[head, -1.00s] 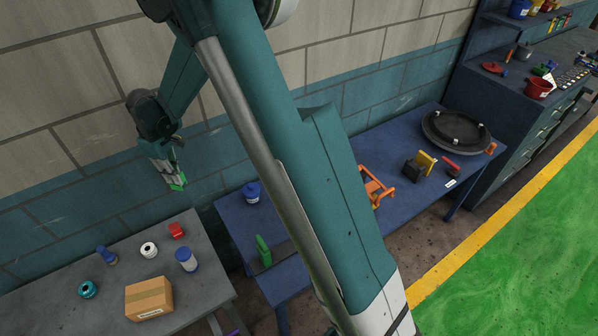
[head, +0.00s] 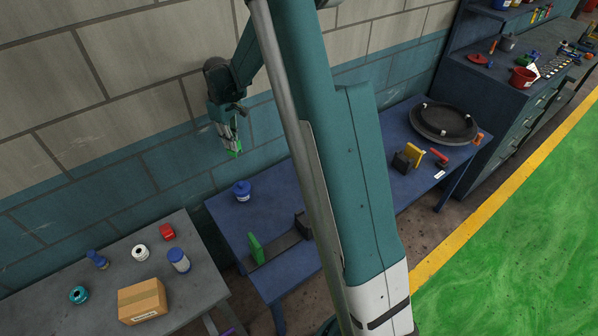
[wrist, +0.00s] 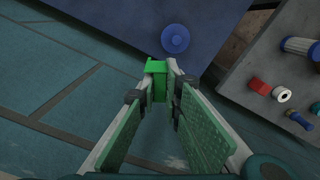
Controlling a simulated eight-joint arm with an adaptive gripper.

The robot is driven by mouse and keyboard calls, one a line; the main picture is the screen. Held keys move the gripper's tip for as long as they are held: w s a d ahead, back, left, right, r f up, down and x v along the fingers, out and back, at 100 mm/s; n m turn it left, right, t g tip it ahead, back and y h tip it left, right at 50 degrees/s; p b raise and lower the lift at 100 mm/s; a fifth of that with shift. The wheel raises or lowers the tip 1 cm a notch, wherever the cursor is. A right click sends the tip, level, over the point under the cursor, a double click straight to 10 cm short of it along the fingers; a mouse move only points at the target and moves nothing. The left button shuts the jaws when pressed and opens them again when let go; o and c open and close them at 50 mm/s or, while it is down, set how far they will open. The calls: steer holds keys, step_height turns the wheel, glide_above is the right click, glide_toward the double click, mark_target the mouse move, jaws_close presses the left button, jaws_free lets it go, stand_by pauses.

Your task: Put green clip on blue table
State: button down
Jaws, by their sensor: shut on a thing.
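My gripper (head: 233,150) is shut on the green clip (wrist: 157,68), which sits between its fingertips in the wrist view. In the head view the green clip (head: 234,152) is a small bright green piece at the fingertips, held in the air in front of the wall. The blue table (head: 227,212) stands below and to the right of the gripper in the head view. It also shows in the wrist view (wrist: 130,25), beyond the fingertips. My arm hides part of its middle.
On the blue table are a blue pot (head: 242,191), an upright green piece (head: 256,249), a yellow block (head: 415,155) and a dark round drum (head: 443,123). A grey table (head: 110,266) with a cardboard box (head: 142,301) stands at left, across a gap. The wall (head: 100,190) is close behind.

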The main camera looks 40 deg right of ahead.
steer(key=s+d+f+m+b, duration=0.1)
steer(key=d+f+b, duration=0.3)
steer(key=d, duration=1.2)
steer(key=s+d+f+m+b, duration=0.2)
steer(key=d+f+b, duration=0.2)
steer(key=d, duration=1.2)
steer(key=s+d+f+m+b, duration=0.2)
steer(key=d+f+b, duration=0.1)
steer(key=d, duration=1.4)
steer(key=shift+s+f+b, duration=0.35)
steer(key=shift+f+b, duration=0.05)
steer(key=shift+f, duration=0.25)
step_height(320, 180, down, 6)
steer(key=shift+b, duration=0.4)
steer(key=shift+f, duration=0.25)
steer(key=shift+f, duration=1.75)
steer(key=shift+f+b, duration=0.15)
steer(key=shift+b, duration=0.2)
